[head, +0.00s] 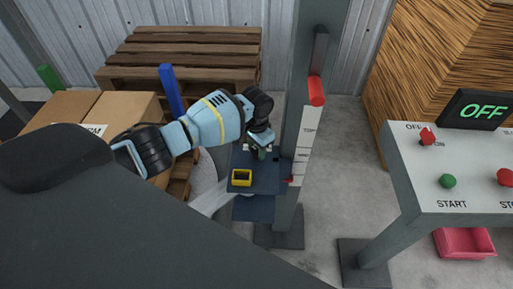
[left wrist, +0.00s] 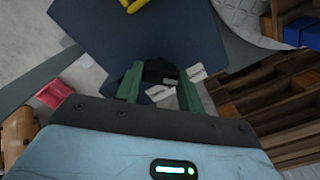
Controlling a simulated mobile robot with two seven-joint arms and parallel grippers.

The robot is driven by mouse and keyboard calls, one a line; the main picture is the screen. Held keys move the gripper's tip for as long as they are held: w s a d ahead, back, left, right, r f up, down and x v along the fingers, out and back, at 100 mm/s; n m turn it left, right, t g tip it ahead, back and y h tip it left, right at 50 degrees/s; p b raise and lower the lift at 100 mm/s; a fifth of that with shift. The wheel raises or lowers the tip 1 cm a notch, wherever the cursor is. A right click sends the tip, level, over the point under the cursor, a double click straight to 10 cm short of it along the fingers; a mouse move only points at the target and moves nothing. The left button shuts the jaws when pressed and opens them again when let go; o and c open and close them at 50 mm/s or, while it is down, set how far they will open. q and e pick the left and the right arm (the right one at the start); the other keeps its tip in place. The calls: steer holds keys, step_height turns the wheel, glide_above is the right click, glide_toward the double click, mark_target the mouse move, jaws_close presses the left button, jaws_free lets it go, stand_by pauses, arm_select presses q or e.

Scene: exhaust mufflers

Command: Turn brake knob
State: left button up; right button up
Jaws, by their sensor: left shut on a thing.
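My left gripper (head: 259,153) reaches down over a small dark blue platform (head: 262,184) on the grey post. In the left wrist view its two green fingers (left wrist: 160,85) are shut on a small black piece, which looks like the brake knob (left wrist: 159,70). The fingers sit on either side of it, close to the edge of the platform. In the head view the knob is mostly hidden by the gripper. My right gripper is in neither view.
A yellow open-topped piece (head: 241,177) sits on the platform. The grey post (head: 296,110) carries white labels and a red-ended lever (head: 316,91). A control table (head: 450,160) with buttons and an OFF display (head: 482,110) stands right. Cartons (head: 70,106) and pallets (head: 180,55) stand behind left.

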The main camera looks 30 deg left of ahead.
arm_select(q)
steer(key=m, duration=0.4)
steer(key=shift+m, duration=2.3)
steer(key=o, duration=1)
